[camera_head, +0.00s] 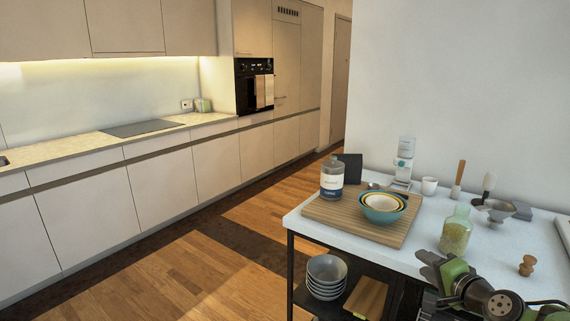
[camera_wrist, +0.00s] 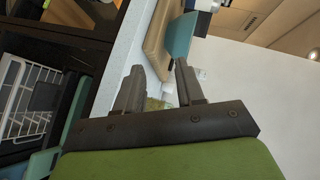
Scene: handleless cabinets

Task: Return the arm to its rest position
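My arm is at the lower right of the head view, beside the white table's front edge. My gripper (camera_head: 431,266) is near the glass jar. In the wrist view my gripper (camera_wrist: 160,82) has its two dark fingers apart, with nothing held between them. Part of the yellow-green jar shows beyond the gap.
The white table (camera_head: 350,237) bears a wooden board (camera_head: 332,211) with a bottle (camera_head: 332,180) and nested bowls (camera_head: 382,208). The glass jar (camera_head: 456,232) and a wooden pepper mill (camera_head: 527,265) stand close to my arm. Grey bowls (camera_head: 326,275) sit below. Floor to the left is clear.

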